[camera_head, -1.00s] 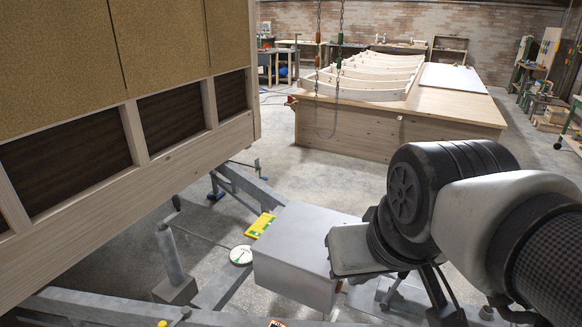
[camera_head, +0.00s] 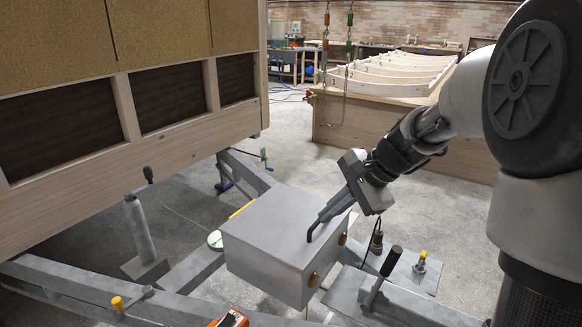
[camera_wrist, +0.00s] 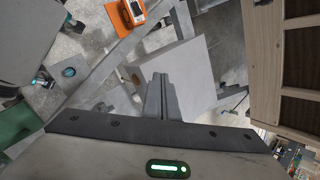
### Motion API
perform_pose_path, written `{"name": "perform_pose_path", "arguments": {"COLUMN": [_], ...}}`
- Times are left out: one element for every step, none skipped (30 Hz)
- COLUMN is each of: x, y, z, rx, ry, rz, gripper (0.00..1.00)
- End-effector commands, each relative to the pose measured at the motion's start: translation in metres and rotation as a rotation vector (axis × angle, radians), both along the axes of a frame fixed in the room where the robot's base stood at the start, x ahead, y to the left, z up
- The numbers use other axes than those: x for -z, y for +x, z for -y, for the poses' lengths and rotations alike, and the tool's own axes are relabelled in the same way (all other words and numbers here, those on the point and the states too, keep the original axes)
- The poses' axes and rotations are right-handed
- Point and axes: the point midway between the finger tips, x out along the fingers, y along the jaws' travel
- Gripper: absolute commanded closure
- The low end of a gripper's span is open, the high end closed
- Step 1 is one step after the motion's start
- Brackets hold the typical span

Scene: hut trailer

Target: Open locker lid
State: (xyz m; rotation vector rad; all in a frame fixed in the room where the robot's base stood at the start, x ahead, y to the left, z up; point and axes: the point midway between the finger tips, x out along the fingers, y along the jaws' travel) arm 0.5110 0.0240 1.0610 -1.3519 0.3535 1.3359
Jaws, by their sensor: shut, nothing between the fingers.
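The locker (camera_head: 262,262) is a grey metal box on the trailer frame. Its lid (camera_head: 275,215) lies flat and looks closed. Two copper-coloured round fittings, one of them here (camera_head: 313,280), sit on its right-hand face. My gripper (camera_head: 311,238) is shut and empty, its bent fingers reaching down to the lid's right-hand edge; I cannot tell whether they touch it. In the wrist view my gripper (camera_wrist: 159,78) points at the pale locker (camera_wrist: 185,65), and its fingers hide part of it.
A lever with a black grip (camera_head: 390,262) and a yellow-capped fitting (camera_head: 421,262) stand right of the locker. An orange meter (camera_head: 230,319) lies in front. The wooden hut wall (camera_head: 180,138) overhangs the left.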

Motion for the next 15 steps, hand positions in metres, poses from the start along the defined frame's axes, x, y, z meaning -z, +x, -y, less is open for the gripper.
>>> {"name": "perform_pose_path", "arguments": {"x": [0.024, 0.034, 0.048, 0.058, 0.068, 0.081, 0.091, 0.100, 0.111, 0.118, 0.124, 0.131, 0.136, 0.139, 0.143], "y": [0.023, 0.035, 0.050, 0.061, 0.071, 0.083, 0.091, 0.098, 0.107, 0.112, 0.117, 0.122, 0.125, 0.127, 0.130], "z": [0.012, 0.017, 0.026, 0.033, 0.039, 0.048, 0.055, 0.061, 0.070, 0.075, 0.081, 0.086, 0.090, 0.093, 0.096], "rx": [0.104, 0.164, 0.244, 0.303, 0.358, 0.427, 0.475, 0.519, 0.574, 0.610, 0.641, 0.676, 0.698, 0.715, 0.734], "ry": [0.100, 0.159, 0.235, 0.292, 0.346, 0.416, 0.465, 0.511, 0.567, 0.604, 0.637, 0.674, 0.699, 0.717, 0.738], "rz": [-0.066, -0.098, -0.140, -0.170, -0.198, -0.234, -0.259, -0.281, -0.309, -0.327, -0.341, -0.358, -0.370, -0.378, -0.387], "gripper": [1.00, 1.00, 1.00, 1.00, 1.00, 1.00, 1.00, 1.00, 1.00, 1.00, 1.00, 1.00, 1.00, 1.00, 1.00]}}
